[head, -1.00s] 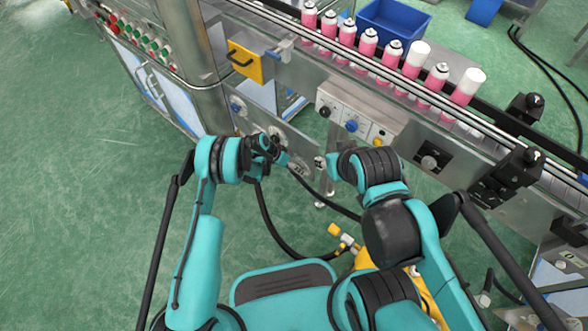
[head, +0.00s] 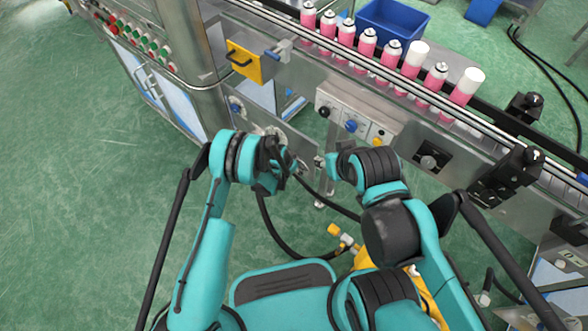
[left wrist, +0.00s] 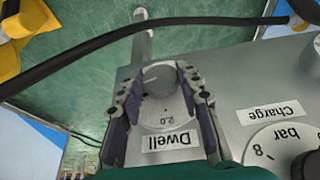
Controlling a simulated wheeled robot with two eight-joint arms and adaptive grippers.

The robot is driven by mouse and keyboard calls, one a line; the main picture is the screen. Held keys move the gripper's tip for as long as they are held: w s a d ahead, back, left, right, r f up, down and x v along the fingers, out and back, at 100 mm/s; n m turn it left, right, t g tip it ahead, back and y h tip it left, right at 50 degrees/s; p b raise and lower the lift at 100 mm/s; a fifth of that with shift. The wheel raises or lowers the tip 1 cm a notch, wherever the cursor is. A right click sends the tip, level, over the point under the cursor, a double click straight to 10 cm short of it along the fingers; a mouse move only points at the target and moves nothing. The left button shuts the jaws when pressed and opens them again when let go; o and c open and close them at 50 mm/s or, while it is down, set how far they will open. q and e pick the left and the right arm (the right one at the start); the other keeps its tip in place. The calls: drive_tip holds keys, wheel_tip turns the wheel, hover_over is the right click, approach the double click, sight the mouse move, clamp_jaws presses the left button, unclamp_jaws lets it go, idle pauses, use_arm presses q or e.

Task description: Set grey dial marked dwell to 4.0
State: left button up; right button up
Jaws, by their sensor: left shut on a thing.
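The grey dwell dial (left wrist: 158,78) shows in the left wrist view on a metal panel, above a white label reading Dwell (left wrist: 172,142). The dial's pale pointer line points left in that view, and an upside-down 2.0 is printed on the scale plate below it. My left gripper (left wrist: 164,82) has a finger on each side of the dial and is shut on it. In the head view my left gripper (head: 282,168) is at the panel and hides the dial. My right gripper (head: 335,170) is beside it to the right; its fingers are not clear.
A Charge gauge dial (left wrist: 283,145) marked in bar sits beside the dwell dial. A control box with a blue knob (head: 351,126) is above my grippers. Pink cans (head: 367,45) stand along the conveyor. A black hose (left wrist: 110,35) crosses near the panel.

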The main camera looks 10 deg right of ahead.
use_arm(q)
drive_tip(key=shift+s+d+t+y, duration=0.1)
drive_tip(key=shift+s+t+y, duration=0.05)
drive_tip(key=shift+t+y, duration=0.65)
drive_tip(key=shift+m, duration=0.3)
drive_tip(key=o, duration=1.2)
drive_tip(key=shift+c, duration=0.2)
drive_tip(key=shift+r, duration=0.1)
drive_tip(key=v, duration=1.1)
drive_tip(key=shift+s+r, duration=0.25)
drive_tip(key=shift+s, duration=0.15)
